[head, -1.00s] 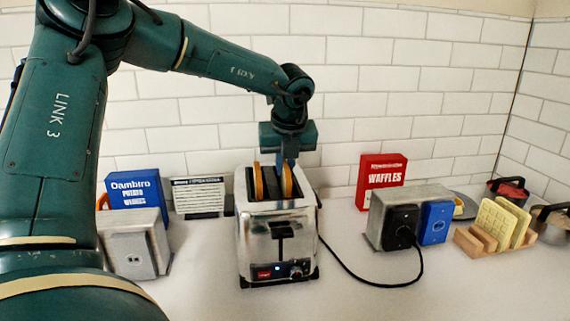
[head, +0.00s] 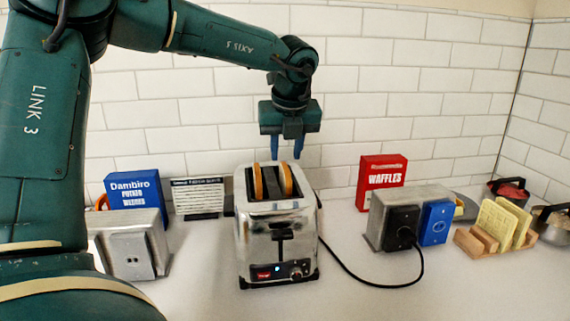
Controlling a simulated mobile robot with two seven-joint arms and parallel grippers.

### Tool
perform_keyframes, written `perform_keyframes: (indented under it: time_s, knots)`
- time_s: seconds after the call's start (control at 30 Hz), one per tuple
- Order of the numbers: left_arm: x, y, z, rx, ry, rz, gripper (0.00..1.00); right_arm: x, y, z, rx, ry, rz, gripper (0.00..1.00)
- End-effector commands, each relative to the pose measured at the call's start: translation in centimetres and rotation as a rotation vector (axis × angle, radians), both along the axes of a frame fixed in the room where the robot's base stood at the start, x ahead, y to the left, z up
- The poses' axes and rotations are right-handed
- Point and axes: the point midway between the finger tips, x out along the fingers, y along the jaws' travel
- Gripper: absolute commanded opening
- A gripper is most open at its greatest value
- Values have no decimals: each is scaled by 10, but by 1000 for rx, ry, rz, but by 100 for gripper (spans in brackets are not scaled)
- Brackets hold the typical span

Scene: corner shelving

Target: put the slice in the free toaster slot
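The chrome toaster (head: 262,233) stands upright in the middle of the counter. A slice (head: 258,181) sits upright in its left slot and another slice (head: 286,178) sits in its right slot, both with their tops showing above the slots. My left gripper (head: 287,158) is above and behind the toaster. Its two blue fingers are apart with nothing between them, clear of the slices. My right gripper does not show.
A black cord (head: 362,277) runs from the toaster to an outlet box (head: 402,230) on the right. A red waffles box (head: 380,183), a blue box (head: 134,192) and a wooden rack (head: 484,240) stand around. The front counter is clear.

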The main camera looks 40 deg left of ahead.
Motion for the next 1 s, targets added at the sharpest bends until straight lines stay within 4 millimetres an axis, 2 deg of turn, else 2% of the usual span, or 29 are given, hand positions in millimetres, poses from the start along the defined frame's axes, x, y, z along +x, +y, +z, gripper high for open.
perform_keyframes:
  time_s: [0.03, 0.2, 0.4, 1.0]
  knots:
    - [-3, -4, 12, 1, -5, 1, 32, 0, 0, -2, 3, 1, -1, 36]
    - [-11, -14, 43, 0, -4, 0, 32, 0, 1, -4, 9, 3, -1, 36]
    - [-16, -21, 64, -1, -1, 1, 32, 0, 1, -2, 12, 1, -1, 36]
    - [-18, -22, 68, -1, 1, 0, 32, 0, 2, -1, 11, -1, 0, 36]
